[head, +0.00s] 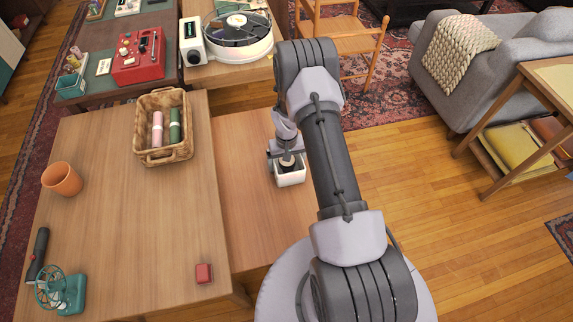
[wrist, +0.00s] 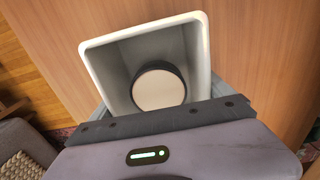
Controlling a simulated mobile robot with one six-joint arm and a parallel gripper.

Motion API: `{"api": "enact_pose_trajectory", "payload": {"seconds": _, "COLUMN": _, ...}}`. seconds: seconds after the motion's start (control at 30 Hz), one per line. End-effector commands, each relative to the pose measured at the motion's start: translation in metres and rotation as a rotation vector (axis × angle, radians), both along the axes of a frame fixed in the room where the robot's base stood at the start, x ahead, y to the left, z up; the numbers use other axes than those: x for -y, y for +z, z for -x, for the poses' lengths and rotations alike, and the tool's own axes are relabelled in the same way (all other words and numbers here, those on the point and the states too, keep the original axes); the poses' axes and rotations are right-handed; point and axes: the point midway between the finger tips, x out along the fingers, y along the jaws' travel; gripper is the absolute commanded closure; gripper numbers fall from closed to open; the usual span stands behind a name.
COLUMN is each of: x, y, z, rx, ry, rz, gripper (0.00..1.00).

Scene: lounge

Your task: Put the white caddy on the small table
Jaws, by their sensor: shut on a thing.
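The white caddy (head: 291,179) is a small open box in the head view, below my gripper (head: 287,158). In the wrist view the caddy (wrist: 202,40) shows its open top, with a dark cylinder with a pale round top (wrist: 158,89) inside. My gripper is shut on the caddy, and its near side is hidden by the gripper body. The caddy is over a lower wooden table (head: 245,200), which stands beside a larger wooden table (head: 100,215). I cannot tell whether the caddy touches the surface or hangs just above it.
On the larger table are a wicker basket (head: 163,155) with rolls, an orange pot (head: 62,179), a teal fan (head: 66,293) and a red block (head: 204,273). A record player (head: 238,27) stands behind. A wooden side table (head: 548,85) and grey sofa (head: 470,80) are right.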

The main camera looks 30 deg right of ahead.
Motion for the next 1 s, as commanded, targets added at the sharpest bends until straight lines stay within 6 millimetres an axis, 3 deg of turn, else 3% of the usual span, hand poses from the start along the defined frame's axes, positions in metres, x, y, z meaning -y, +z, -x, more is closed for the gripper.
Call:
{"api": "enact_pose_trajectory", "payload": {"seconds": 0.2, "x": 0.000, "y": -0.003, "z": 0.000, "rx": 0.000, "ry": 0.000, "rz": 0.000, "gripper": 0.59}}
{"api": "enact_pose_trajectory", "payload": {"seconds": 0.23, "x": 0.000, "y": -0.002, "z": 0.000, "rx": -0.001, "ry": 0.000, "rz": 0.000, "gripper": 0.03}}
{"api": "enact_pose_trajectory", "payload": {"seconds": 0.27, "x": 0.000, "y": -0.002, "z": 0.000, "rx": -0.001, "ry": 0.000, "rz": 0.000, "gripper": 0.00}}
{"api": "enact_pose_trajectory", "payload": {"seconds": 0.47, "x": 0.000, "y": -0.001, "z": 0.000, "rx": -0.001, "ry": 0.000, "rz": 0.000, "gripper": 0.00}}
{"api": "enact_pose_trajectory", "payload": {"seconds": 0.57, "x": 0.000, "y": 0.009, "z": 0.000, "rx": 0.000, "ry": 0.000, "rz": 0.000, "gripper": 0.00}}
{"api": "enact_pose_trajectory", "payload": {"seconds": 0.8, "x": 0.000, "y": 0.079, "z": 0.000, "rx": 0.002, "ry": 0.001, "rz": 0.001, "gripper": 0.00}}
{"api": "enact_pose_trajectory", "payload": {"seconds": 1.0, "x": 0.000, "y": 0.116, "z": 0.000, "rx": 0.001, "ry": 0.000, "rz": 0.000, "gripper": 0.00}}
